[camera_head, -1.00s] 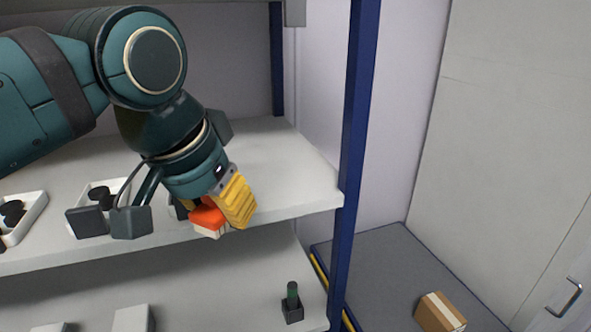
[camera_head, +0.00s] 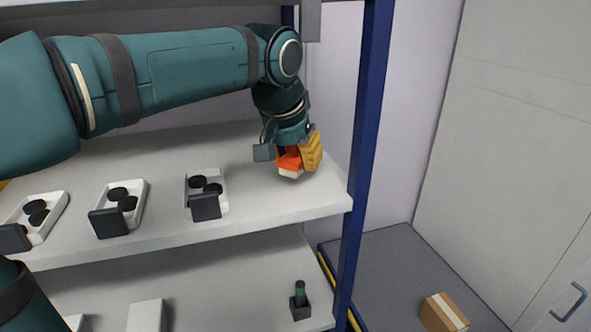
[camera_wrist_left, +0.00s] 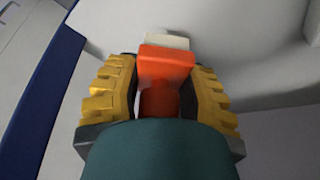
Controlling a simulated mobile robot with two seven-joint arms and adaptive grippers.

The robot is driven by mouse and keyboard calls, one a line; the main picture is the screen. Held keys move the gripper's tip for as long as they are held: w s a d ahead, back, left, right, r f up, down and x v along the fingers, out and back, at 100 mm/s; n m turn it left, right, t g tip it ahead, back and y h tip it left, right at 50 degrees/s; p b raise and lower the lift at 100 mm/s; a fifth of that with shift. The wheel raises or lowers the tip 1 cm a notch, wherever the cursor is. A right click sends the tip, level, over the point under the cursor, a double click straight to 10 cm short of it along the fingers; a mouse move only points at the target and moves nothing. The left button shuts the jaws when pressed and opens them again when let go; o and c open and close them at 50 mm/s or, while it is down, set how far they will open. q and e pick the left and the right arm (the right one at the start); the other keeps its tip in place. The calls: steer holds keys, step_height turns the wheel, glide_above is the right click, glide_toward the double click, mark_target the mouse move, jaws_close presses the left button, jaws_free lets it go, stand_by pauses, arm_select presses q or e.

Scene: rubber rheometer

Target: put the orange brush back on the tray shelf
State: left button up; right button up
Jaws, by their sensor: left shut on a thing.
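The orange brush (camera_head: 290,163) has an orange body and a pale bristle end. My left gripper (camera_head: 299,155) is shut on it over the right end of the white tray shelf (camera_head: 270,202). In the left wrist view the brush (camera_wrist_left: 166,68) sits between the yellow fingers of the left gripper (camera_wrist_left: 163,95), with its pale bristles (camera_wrist_left: 166,40) pointing away from the wrist. Whether the bristles touch the shelf surface I cannot tell. A dark part of my other arm shows at the lower left, but its gripper is out of view.
Several white trays with black discs, such as the nearest one (camera_head: 219,190), stand left of the brush on the shelf. A blue post (camera_head: 363,150) rises at the shelf's right end. A green-topped object (camera_head: 299,300) stands on the lower shelf. A cardboard box (camera_head: 443,312) lies at right.

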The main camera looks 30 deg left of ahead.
mark_target(295, 186)
arm_select(q)
steer(key=shift+f, duration=1.6)
steer(key=shift+f+b, duration=0.15)
steer(key=shift+b, duration=0.15)
steer(key=o, duration=1.1)
steer(key=shift+o, duration=0.2)
steer(key=shift+r, duration=0.3)
steer(key=v, duration=0.4)
steer(key=shift+s+r+p, duration=0.15)
steer(key=shift+r+p, duration=0.15)
steer(key=shift+p, duration=0.1)
steer(key=s+d+b, duration=0.1)
steer(key=s+b, duration=0.1)
steer(key=s, duration=1)
